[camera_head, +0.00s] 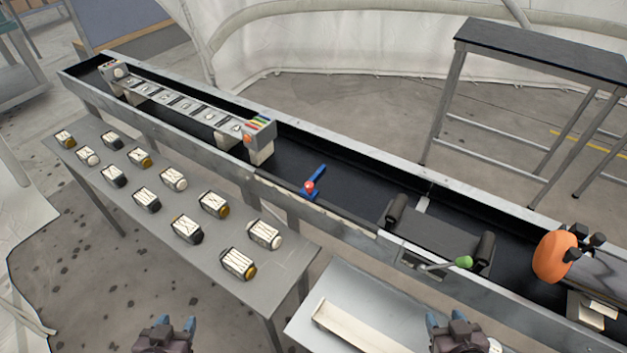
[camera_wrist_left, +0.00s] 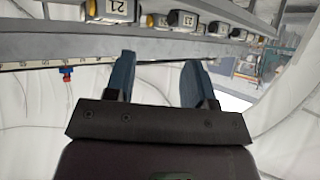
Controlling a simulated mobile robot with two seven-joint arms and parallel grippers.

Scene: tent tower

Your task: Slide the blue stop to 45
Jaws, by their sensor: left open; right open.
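The blue stop (camera_head: 308,191) is a small blue piece with a red knob and a blue arm reaching across the black channel. It sits at the near edge of the long metal trough, right of the grey row of slots. In the left wrist view a small red and blue piece, seemingly the stop (camera_wrist_left: 66,74), shows at a pale scale strip (camera_wrist_left: 40,64) whose numbers are too small to read. My left gripper (camera_head: 167,324) is open and empty at the bottom, well short of the stop; its fingers show apart in the wrist view (camera_wrist_left: 160,75). My right gripper (camera_head: 455,319) is open and empty.
A grey table (camera_head: 182,262) with several numbered blocks stands at the left before the trough (camera_head: 160,137). A green-tipped lever (camera_head: 464,262) and an orange wheel (camera_head: 553,257) are at the right. A pale tray (camera_head: 352,290) lies between my grippers. A dark-topped stand (camera_head: 545,50) is behind.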

